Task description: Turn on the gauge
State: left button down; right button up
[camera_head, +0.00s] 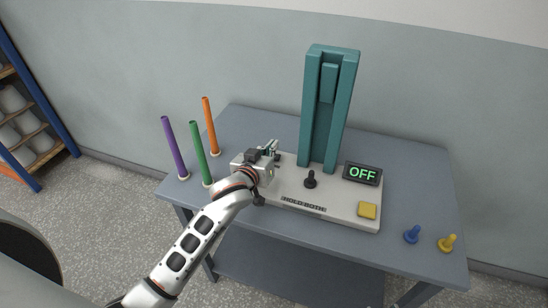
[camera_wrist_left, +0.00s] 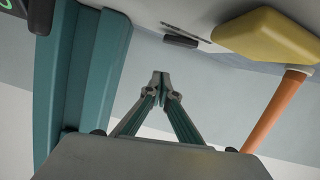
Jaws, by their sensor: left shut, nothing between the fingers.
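The gauge has a pale base (camera_head: 340,212), a tall teal column (camera_head: 328,110) and a display (camera_head: 362,173) that reads OFF in green. A black knob (camera_head: 310,179) and a yellow square button (camera_head: 367,211) sit on the base's top. My left gripper (camera_head: 271,148) is shut and empty over the base's left part, left of the column, hiding what lies under it. In the left wrist view its fingertips (camera_wrist_left: 162,76) are together, apart from a dark bar (camera_wrist_left: 180,41) by a slot and a large yellow piece (camera_wrist_left: 268,36) on the base. My right gripper is out of view.
Purple (camera_head: 174,148), green (camera_head: 201,153) and orange (camera_head: 210,126) rods stand on the grey-blue table (camera_head: 420,185) at left. A shelf rack (camera_head: 35,110) is at far left.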

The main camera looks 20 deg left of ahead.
pick_arm(q)
jog(key=f, duration=0.4)
jog(key=shift+d+b, duration=0.3)
jog(key=shift+b, duration=0.1)
